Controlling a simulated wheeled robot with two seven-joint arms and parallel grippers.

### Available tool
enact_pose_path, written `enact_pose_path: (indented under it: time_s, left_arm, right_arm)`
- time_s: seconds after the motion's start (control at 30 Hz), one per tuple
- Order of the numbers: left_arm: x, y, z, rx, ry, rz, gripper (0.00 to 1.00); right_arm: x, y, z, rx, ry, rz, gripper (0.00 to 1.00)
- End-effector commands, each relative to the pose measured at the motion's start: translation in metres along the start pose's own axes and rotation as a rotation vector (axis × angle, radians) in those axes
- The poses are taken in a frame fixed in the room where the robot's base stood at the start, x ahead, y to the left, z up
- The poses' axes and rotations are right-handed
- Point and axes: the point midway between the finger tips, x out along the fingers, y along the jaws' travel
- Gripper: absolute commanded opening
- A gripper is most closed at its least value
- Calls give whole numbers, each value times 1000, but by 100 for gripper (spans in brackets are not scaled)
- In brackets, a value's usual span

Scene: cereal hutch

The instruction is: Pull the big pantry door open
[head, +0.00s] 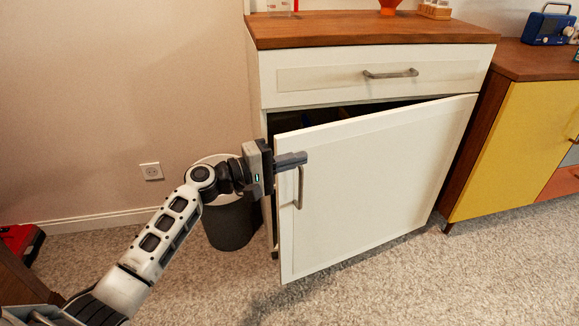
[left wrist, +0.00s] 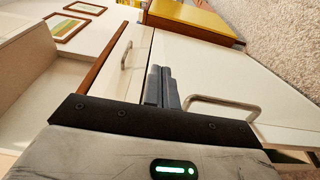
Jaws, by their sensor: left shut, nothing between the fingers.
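The big pantry door (head: 375,180) is white and stands partly open, hinged at its right side, with a dark gap along its top and left edge. Its metal bar handle (head: 299,187) is upright near the door's left edge. My left gripper (head: 304,158) is shut and empty, with its fingers at the top end of the handle in the head view. In the left wrist view the shut fingers (left wrist: 161,88) lie beside the handle (left wrist: 222,103), not around it. Whether they touch the door is unclear. My right gripper is not in view.
A closed drawer (head: 330,78) with its own handle (head: 390,73) sits above the door, under a wooden top (head: 370,30). A grey bin (head: 229,222) stands left of the cabinet. A yellow cabinet (head: 510,145) stands to the right. Carpet in front is clear.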

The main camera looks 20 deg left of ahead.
Motion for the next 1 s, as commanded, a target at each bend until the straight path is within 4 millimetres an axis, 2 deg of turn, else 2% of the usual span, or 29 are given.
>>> enact_pose_path:
  time_s: [0.1, 0.27, 0.4, 0.53, 1.0]
  left_arm:
    - [29, 0, 0, 0, -1, 3, 0]
    - [61, 0, 0, 1, -1, 1, 0]
    - [64, 0, 24, 3, -2, -2, 0]
    - [68, 0, 35, 2, -1, -1, 0]
    - [68, -1, 40, 2, 1, -1, 0]
  right_arm:
    - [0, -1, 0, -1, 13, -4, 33]
    - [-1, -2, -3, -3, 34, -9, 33]
    - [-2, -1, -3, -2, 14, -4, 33]
    - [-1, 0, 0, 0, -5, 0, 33]
    - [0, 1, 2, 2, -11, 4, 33]
